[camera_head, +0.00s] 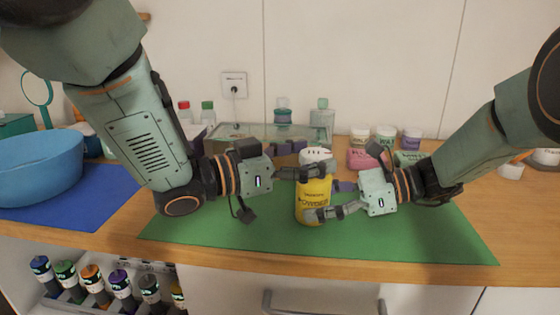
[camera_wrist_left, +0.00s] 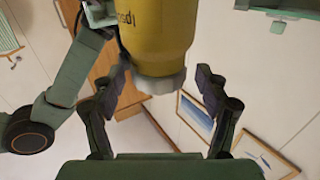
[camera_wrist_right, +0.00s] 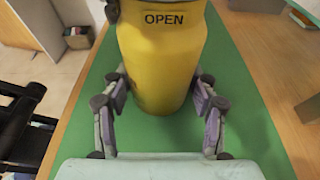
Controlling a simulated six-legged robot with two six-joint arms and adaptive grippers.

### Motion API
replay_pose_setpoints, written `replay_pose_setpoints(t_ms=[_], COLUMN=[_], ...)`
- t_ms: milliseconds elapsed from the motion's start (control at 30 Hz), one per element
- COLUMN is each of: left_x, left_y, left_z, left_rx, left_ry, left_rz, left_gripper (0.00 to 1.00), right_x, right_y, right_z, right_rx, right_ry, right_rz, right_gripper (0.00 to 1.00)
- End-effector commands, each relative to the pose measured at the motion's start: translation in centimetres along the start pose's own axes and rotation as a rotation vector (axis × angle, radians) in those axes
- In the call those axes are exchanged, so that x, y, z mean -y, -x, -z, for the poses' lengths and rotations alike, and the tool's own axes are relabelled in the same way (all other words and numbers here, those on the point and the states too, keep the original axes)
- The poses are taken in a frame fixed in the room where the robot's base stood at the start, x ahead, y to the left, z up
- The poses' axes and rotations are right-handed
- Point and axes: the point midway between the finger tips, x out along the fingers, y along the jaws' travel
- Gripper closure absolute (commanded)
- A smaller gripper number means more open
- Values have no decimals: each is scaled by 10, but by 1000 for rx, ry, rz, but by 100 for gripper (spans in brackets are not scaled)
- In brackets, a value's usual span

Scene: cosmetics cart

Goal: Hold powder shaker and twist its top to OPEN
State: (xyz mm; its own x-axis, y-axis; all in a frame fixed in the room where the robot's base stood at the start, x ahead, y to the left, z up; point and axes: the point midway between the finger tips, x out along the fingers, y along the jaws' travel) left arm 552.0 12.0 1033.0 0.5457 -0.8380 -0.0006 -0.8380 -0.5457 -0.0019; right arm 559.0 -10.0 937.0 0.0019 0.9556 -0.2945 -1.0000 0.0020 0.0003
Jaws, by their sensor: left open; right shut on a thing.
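The yellow powder shaker (camera_head: 314,201) stands upright on the green mat (camera_head: 400,235), with its white top (camera_head: 317,155) up. My right gripper (camera_head: 333,200) is shut on the shaker's lower body from the right. In the right wrist view its fingers sit on both sides of the yellow body (camera_wrist_right: 160,75), below the word OPEN (camera_wrist_right: 164,19). My left gripper (camera_head: 312,172) is open at the height of the white top. In the left wrist view the white top (camera_wrist_left: 158,85) lies between the spread fingers, with gaps on both sides.
A blue bowl (camera_head: 38,168) stands on a blue mat at left. Several bottles and jars (camera_head: 386,140) and a clear box (camera_head: 260,132) stand behind the shaker. Several dark bottles (camera_head: 91,277) sit on a shelf below. The green mat's front is clear.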

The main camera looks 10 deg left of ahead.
Motion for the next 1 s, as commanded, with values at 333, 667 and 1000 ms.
replay_pose_setpoints(t_ms=[333,667,1000], left_x=[1,0,0], left_y=[50,87,107], left_z=[1,1,1], left_rx=[-5,-6,-2], left_ry=[4,2,0], left_rz=[4,2,0], left_gripper=[25,25,25], right_x=[0,0,0], right_y=[0,0,0], right_z=[0,0,0], right_rx=[0,0,0], right_ry=[0,0,0], right_rz=[0,0,0], right_gripper=[59,59,59])
